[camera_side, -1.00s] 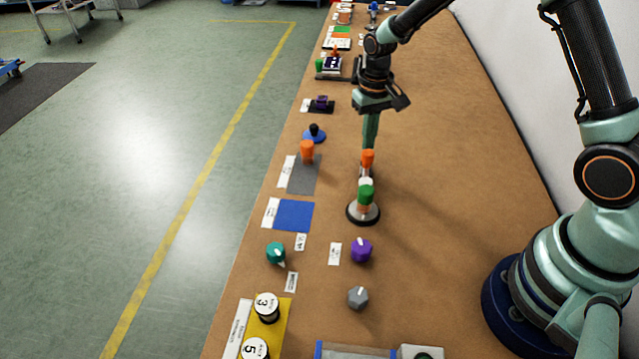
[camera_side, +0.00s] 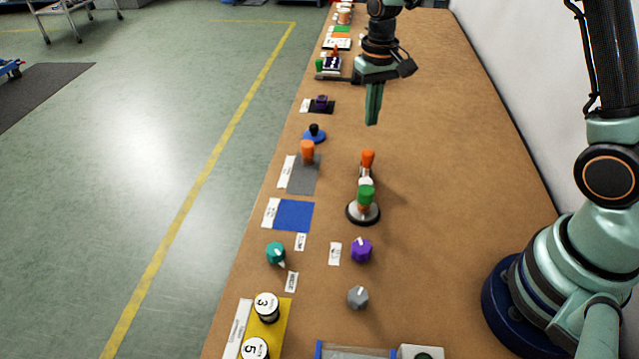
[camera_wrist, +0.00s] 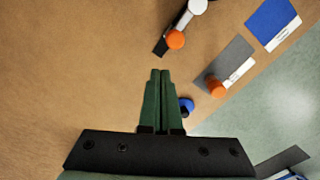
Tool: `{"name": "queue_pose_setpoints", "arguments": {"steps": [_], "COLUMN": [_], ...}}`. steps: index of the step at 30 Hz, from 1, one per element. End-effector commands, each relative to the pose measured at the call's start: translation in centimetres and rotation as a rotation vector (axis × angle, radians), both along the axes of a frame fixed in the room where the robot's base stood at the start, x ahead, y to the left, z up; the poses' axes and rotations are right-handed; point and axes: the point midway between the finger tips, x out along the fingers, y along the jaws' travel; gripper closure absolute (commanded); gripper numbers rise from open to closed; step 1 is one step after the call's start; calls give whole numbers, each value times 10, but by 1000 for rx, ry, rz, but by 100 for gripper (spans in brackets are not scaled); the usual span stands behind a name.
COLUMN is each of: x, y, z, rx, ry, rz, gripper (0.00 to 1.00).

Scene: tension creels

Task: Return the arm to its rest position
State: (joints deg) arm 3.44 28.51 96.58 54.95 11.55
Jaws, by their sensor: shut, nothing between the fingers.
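My gripper (camera_side: 373,122) is shut and empty, pointing down in the air above the brown bench (camera_side: 440,200). In the wrist view its green fingers (camera_wrist: 160,75) lie side by side with nothing between them. Below it in the side view stand an orange-topped piece (camera_side: 367,158) and a green-topped piece (camera_side: 366,196) on a dark round base, joined by a white part. The orange top also shows in the wrist view (camera_wrist: 175,40), apart from my fingers.
The bench's right middle is clear.

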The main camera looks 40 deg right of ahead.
Motion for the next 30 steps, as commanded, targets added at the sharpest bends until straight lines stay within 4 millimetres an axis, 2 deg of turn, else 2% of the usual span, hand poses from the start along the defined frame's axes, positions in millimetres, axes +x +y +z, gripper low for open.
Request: {"name": "queue_pose_setpoints", "arguments": {"steps": [11,14,20,24,30], "x": [0,-3,-25,-49,-87], "y": [0,1,7,12,18], "z": [4,13,59,91,122], "rx": [0,-1,-8,-16,-29], "ry": [-3,-20,-109,-183,-287], "rz": [1,8,53,93,150], "gripper": [100,100,100,100,100]}}
